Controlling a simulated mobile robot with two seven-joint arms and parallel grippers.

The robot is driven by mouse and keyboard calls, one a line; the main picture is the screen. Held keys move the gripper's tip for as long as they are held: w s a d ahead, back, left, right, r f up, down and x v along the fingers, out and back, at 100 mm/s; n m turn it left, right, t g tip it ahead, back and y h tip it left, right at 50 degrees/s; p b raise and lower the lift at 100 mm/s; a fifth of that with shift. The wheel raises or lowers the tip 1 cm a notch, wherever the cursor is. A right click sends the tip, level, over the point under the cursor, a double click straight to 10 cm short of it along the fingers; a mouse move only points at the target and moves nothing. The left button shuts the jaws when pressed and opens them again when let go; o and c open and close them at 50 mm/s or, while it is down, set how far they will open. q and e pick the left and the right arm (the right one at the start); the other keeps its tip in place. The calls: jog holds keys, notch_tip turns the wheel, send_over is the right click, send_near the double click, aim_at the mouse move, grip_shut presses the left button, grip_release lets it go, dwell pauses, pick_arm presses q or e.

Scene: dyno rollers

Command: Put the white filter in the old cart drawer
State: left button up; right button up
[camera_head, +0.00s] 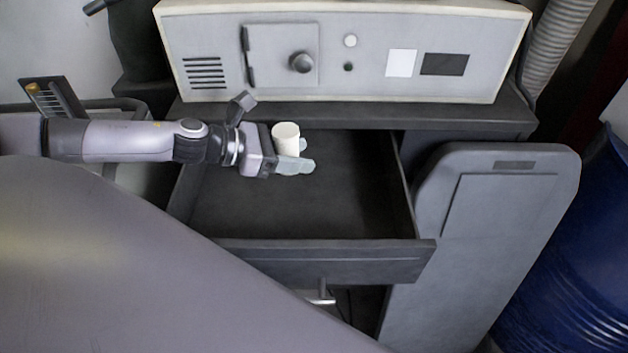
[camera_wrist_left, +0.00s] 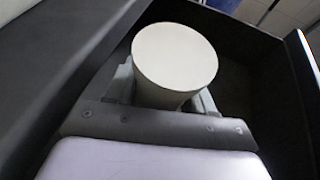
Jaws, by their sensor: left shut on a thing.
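The white filter (camera_head: 286,138) is a small upright cylinder. My left gripper (camera_head: 300,157) is shut on it, with one finger on each side. In the left wrist view the filter's round pale end (camera_wrist_left: 175,56) faces the camera between the two fingers (camera_wrist_left: 163,92). The dark cart drawer (camera_head: 342,258) is pulled open, and the filter is over its rear part. I cannot tell whether the filter touches the drawer floor. My right gripper is not in view.
A grey instrument box (camera_head: 340,85) with a knob stands on the cart top (camera_head: 455,122), behind the open drawer. A grey panel (camera_head: 490,245) and a blue barrel (camera_head: 570,270) stand to the right. The drawer's front and right inside are empty.

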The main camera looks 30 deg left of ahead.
aim_at(316, 183)
pick_arm(q)
notch_tip(316, 183, down, 4)
jog(key=shift+f+b, duration=0.25)
jog(key=shift+b, duration=0.2)
jog(key=shift+w+d+f, duration=0.1)
jog(key=shift+w, duration=0.05)
jog(key=shift+w+d+p, duration=0.25)
jog(key=shift+p, duration=0.15)
jog(key=shift+w+d+r+p, duration=0.2)
jog(key=shift+w+d+p, duration=0.6)
jog(key=shift+w+d, duration=0.3)
jog(key=shift+f, duration=0.7)
jog(key=shift+a+f, duration=0.1)
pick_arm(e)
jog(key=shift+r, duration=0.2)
